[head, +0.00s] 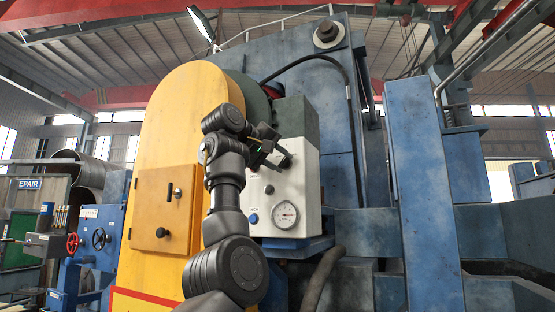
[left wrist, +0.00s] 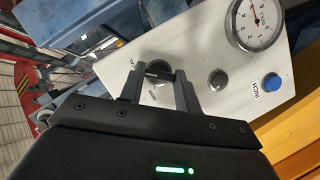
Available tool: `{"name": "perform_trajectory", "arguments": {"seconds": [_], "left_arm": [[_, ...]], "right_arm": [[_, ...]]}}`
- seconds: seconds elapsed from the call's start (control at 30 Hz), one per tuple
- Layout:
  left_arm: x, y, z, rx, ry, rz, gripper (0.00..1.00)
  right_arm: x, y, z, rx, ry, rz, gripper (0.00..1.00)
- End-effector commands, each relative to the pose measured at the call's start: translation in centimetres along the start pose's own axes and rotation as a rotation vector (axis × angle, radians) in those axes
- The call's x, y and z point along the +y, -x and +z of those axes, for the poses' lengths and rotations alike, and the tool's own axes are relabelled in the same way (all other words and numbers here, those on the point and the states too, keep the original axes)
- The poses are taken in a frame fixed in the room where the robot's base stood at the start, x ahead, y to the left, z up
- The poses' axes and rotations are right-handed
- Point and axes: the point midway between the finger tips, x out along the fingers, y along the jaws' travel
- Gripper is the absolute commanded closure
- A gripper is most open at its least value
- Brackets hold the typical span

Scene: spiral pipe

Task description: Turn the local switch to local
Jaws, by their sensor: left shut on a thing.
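The local switch (left wrist: 157,74) is a dark handle on a round base on a white control box (head: 307,185). In the left wrist view it sits between the two fingertips of my left gripper (left wrist: 158,86), which is shut on its handle. The white panel face (left wrist: 125,72) fills the middle of that view. In the head view my left gripper (head: 277,158) reaches the upper part of the box and hides the switch. The switch's label is partly covered and too small to read. My right gripper is not in view.
The box also bears a round gauge (head: 285,215), a blue button (head: 253,219) and a dark round control (left wrist: 217,80). A yellow housing (head: 165,130) stands close at the left. A blue steel post (head: 423,180) stands at the right. A hose (head: 322,277) runs below.

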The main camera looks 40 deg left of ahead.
Motion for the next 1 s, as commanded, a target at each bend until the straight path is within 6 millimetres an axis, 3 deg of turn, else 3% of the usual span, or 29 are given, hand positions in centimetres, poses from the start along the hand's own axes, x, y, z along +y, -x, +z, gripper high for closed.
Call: {"name": "perform_trajectory", "arguments": {"seconds": [0.77,0.8,0.93,1.0], "left_arm": [[-0.1,-0.15,0.12,-0.004,-0.084,-0.038,0.9],[-0.09,-0.15,0.12,-0.004,-0.084,-0.038,0.62],[-0.06,-0.11,0.09,-0.003,-0.084,-0.037,0.45],[-0.04,-0.09,0.08,-0.002,-0.083,-0.037,0.45]], "right_arm": [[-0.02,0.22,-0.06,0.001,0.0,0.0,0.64],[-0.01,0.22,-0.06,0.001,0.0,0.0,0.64],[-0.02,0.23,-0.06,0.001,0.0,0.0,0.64],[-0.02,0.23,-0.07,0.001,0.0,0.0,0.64]]}}
